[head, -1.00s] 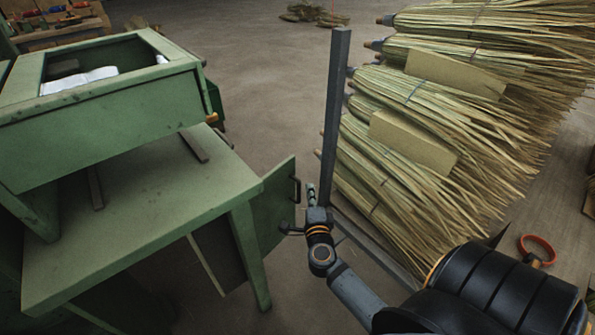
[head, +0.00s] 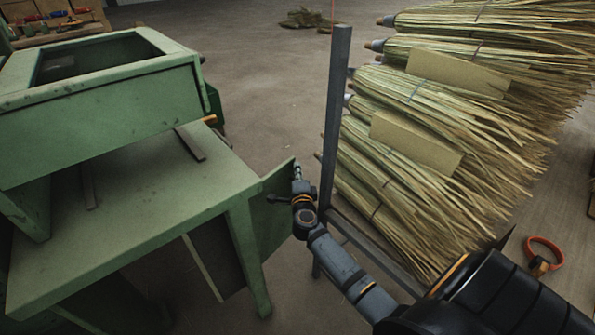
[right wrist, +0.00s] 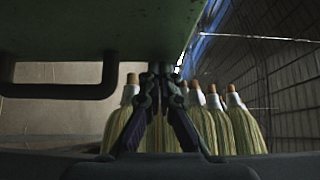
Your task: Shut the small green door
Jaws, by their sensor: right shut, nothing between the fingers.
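The small green door (head: 272,212) stands open, sticking out from the right side of the green bench (head: 130,215) beside its front leg. My right gripper (head: 297,172) is shut and empty at the door's outer edge, on its right-hand side. In the right wrist view the green door panel (right wrist: 110,30) fills the top, with its black handle (right wrist: 65,90) left of the shut fingers (right wrist: 160,72). I cannot tell whether the fingers touch the panel. My left gripper is out of view.
An orange ring-shaped thing (head: 545,243) lies at the lower right.

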